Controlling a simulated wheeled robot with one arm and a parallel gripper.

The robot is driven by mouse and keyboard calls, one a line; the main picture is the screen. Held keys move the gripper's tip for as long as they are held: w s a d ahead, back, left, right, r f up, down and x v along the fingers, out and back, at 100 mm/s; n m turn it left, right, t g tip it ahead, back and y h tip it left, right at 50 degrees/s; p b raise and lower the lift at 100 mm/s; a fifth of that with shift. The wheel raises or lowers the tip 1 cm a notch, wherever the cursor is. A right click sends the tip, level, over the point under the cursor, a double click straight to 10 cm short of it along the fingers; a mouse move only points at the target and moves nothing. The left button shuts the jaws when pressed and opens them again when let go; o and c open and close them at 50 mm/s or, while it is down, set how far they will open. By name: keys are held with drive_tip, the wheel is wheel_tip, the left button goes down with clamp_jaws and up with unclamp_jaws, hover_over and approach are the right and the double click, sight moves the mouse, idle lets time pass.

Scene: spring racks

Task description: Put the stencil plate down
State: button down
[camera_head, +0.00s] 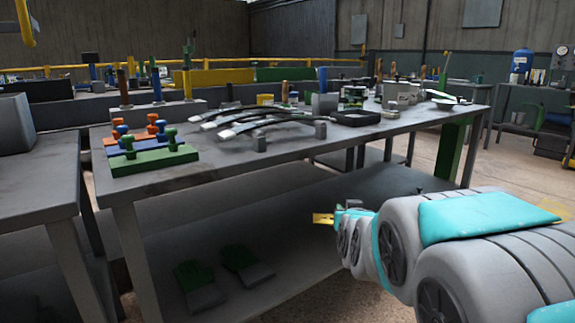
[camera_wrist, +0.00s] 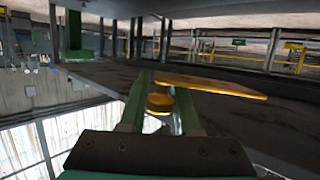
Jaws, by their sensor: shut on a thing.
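The stencil plate is a thin yellow plate (camera_wrist: 220,87) with a round knob (camera_wrist: 159,102) in the wrist view. My gripper (camera_wrist: 160,104) has its two green fingers shut on the knob, with the plate beyond the fingertips. In the head view only a small yellow part of the plate (camera_head: 321,219) shows at the tip of my gripper (camera_head: 341,211). The plate is held in the air in front of the workbench (camera_head: 225,172), apart from its top. Most of the gripper is hidden behind my arm there.
On the bench stand a green rack (camera_head: 155,160) with knobbed pieces, curved leaf springs (camera_head: 240,122), a black tray (camera_head: 357,118) and several containers at the back. Gloves (camera_head: 200,287) lie on the lower shelf. The bench's front right top is largely clear.

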wheel_tip(320, 180, down, 8)
drive_tip(key=w+m+h, duration=0.1)
drive_tip(key=m+h, duration=0.1)
drive_tip(key=h, duration=0.1)
drive_tip(key=shift+w+f+m+g, duration=0.25)
drive_tip(key=shift+w+m+g, duration=0.05)
drive_tip(key=shift+w, duration=0.05)
drive_tip(key=shift+w+a+r, duration=0.15)
drive_tip(key=shift+a+r, duration=0.05)
drive_tip(key=shift+r, duration=0.1)
drive_tip(key=shift+d, duration=0.1)
idle(0.3)
